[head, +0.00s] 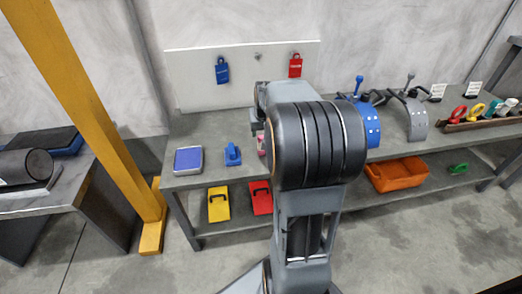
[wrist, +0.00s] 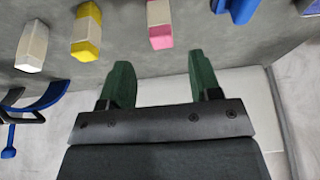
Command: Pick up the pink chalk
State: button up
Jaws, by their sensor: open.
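The pink chalk (wrist: 160,26) is a stubby piece with a white body and a pink end, lying on the grey bench top in the wrist view. A small pink part of it shows in the head view (head: 261,145), beside my arm, which hides the rest. My gripper (wrist: 159,62) has two green fingers, open and empty. The chalk lies just beyond the fingertips, roughly in line with the gap and apart from both fingers. In the head view my arm hides the fingers.
A yellow chalk (wrist: 86,32) and a whitish one (wrist: 32,46) lie left of the pink one in the wrist view. A blue object (wrist: 237,8) lies on its right. A white board (head: 190,75) stands behind the bench; a blue lever stand (head: 372,122) is to the right.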

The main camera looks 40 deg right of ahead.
aim_at(261, 137)
jog(key=shift+a+b+x, duration=0.2)
jog(key=shift+b+x, duration=1.5)
jog(key=shift+x, duration=1.85)
jog(key=shift+r, duration=0.1)
jog(key=c, duration=1)
